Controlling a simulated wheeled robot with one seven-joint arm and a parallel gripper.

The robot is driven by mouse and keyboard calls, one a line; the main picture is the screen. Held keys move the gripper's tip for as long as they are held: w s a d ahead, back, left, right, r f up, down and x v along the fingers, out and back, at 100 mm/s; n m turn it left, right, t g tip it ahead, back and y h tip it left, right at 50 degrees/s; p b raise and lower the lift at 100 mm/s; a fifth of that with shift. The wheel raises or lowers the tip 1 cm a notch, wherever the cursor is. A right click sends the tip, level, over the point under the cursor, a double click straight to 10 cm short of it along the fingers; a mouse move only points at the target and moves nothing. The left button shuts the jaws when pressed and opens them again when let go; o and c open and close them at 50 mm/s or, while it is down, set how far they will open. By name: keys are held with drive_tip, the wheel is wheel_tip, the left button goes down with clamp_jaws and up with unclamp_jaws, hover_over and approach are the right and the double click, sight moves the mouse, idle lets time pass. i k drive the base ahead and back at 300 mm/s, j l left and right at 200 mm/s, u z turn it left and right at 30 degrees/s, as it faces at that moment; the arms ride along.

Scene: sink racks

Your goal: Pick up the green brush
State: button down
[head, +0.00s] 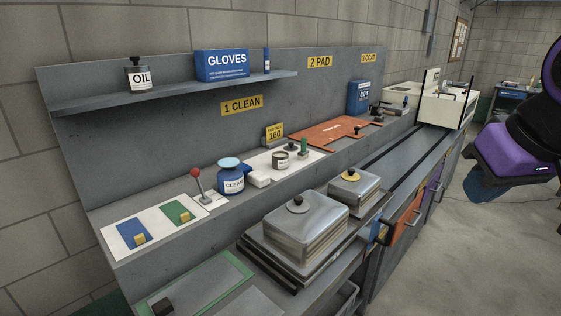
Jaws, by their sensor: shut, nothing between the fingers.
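A small upright green item (304,145), which looks like the green brush, stands at the right end of a white mat (257,165) on the back ledge of the bench. It is small in the head view, and its bristles cannot be made out. An open tin (281,160) stands just left of it. Part of my purple and black arm shows at the right edge, out over the floor and well apart from the brush. No gripper fingers can be made out.
A blue CLEAN jar (232,178) and a red-knobbed lever (198,183) stand left of the mat. An orange mat (330,131) lies to its right. Two lidded metal boxes, one large (303,222) and one smaller (354,190), stand in front. A shelf (170,93) overhangs the left part.

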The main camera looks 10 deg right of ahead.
sight(303, 154)
drive_tip(key=i+l+u, duration=0.25)
drive_tip(key=i+l, duration=0.15)
drive_tip(key=l, duration=0.25)
drive_tip(key=i+l+u, duration=0.15)
drive_tip(key=l, duration=0.2)
drive_tip(key=i+l+u, duration=0.15)
drive_tip(key=l, duration=0.25)
drive_tip(key=i+l+u, duration=0.1)
drive_tip(key=l, duration=0.3)
drive_tip(key=i+l+u, duration=0.15)
drive_tip(key=l, duration=0.25)
drive_tip(key=i+l+u, duration=0.15)
drive_tip(key=l, duration=0.3)
drive_tip(key=i+j, duration=0.05)
